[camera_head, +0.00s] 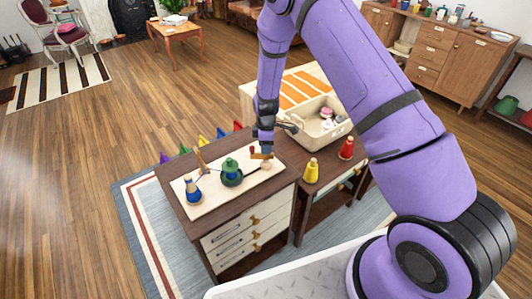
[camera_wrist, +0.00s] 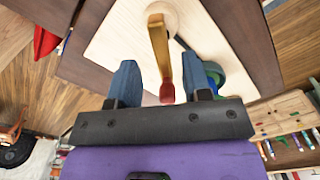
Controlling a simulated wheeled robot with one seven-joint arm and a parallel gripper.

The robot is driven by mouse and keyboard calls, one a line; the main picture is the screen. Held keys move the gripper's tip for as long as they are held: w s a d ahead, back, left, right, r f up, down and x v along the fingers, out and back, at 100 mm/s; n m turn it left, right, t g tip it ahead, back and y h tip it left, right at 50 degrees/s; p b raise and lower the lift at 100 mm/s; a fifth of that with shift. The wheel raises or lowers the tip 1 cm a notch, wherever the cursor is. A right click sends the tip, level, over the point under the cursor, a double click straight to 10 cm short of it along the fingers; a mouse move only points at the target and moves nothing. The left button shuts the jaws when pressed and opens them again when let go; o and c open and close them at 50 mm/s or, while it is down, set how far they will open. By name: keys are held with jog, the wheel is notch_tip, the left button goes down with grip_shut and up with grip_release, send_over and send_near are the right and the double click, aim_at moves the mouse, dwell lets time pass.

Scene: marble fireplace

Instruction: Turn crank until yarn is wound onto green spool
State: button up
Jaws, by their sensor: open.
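A pale board (camera_head: 238,191) lies on a dark wooden cabinet. On it stand a blue spool (camera_head: 192,190) at the left and a green spool (camera_head: 231,172) in the middle. The crank (camera_head: 258,155) is at the board's right end, with a brass arm and red handle. My gripper (camera_head: 266,152) is over the crank. In the wrist view my gripper (camera_wrist: 160,68) is open, with the brass crank arm (camera_wrist: 159,48) and red handle (camera_wrist: 167,93) between its blue fingers. The green spool (camera_wrist: 213,75) is partly hidden behind the right finger.
A yellow spool (camera_head: 311,172) and a red spool (camera_head: 347,149) stand to the right of the board. A cream bin (camera_head: 301,137) with small items is behind them. Several coloured pennants (camera_head: 203,141) line the cabinet's back edge. Open floor lies to the left.

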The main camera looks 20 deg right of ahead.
jog(key=shift+f, duration=2)
grip_shut()
